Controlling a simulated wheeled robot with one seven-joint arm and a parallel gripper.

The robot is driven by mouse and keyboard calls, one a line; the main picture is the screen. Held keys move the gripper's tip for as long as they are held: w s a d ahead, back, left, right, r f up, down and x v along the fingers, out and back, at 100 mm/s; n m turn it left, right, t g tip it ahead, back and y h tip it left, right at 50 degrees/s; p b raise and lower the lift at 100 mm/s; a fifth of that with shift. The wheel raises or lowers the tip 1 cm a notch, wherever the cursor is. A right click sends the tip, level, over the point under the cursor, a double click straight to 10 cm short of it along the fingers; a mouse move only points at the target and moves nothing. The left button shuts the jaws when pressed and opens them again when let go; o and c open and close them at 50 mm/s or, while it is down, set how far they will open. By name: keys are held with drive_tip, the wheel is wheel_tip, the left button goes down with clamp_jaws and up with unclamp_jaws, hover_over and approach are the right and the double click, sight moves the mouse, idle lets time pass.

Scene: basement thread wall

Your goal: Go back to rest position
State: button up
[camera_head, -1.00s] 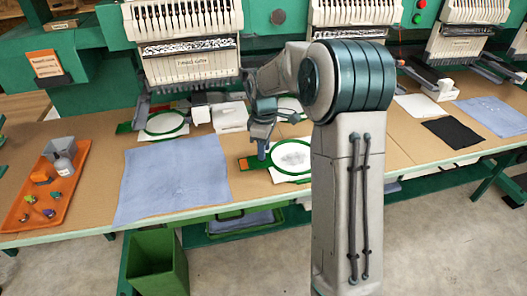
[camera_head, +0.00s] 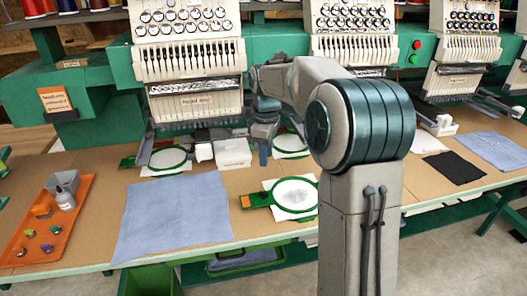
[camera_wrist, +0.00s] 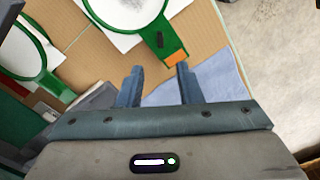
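My gripper (camera_head: 263,155) hangs above the table, near the white box and between the hoops in the head view. In the wrist view its two fingers (camera_wrist: 160,86) are apart with nothing between them. A green embroidery hoop (camera_head: 293,194) with white fabric and an orange-marked handle lies on the table in front of the gripper. It also shows in the wrist view (camera_wrist: 172,47), with its handle just beyond the fingertips.
A blue cloth (camera_head: 172,215) lies left of the hoop. An orange tray (camera_head: 32,235) with small items is at far left. Another hoop (camera_head: 167,160) and a white box (camera_head: 232,153) sit by the embroidery machines (camera_head: 190,70). A black cloth (camera_head: 455,167) lies at right.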

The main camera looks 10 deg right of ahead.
drive_tip(key=s+a+m+t+p, duration=0.1)
drive_tip(key=s+m, duration=1.1)
drive_tip(key=s, duration=1.5)
drive_tip(key=shift+s+f+t+p, duration=0.25)
drive_tip(key=shift+s+t+p, duration=0.05)
drive_tip(key=shift+t+p, duration=0.6)
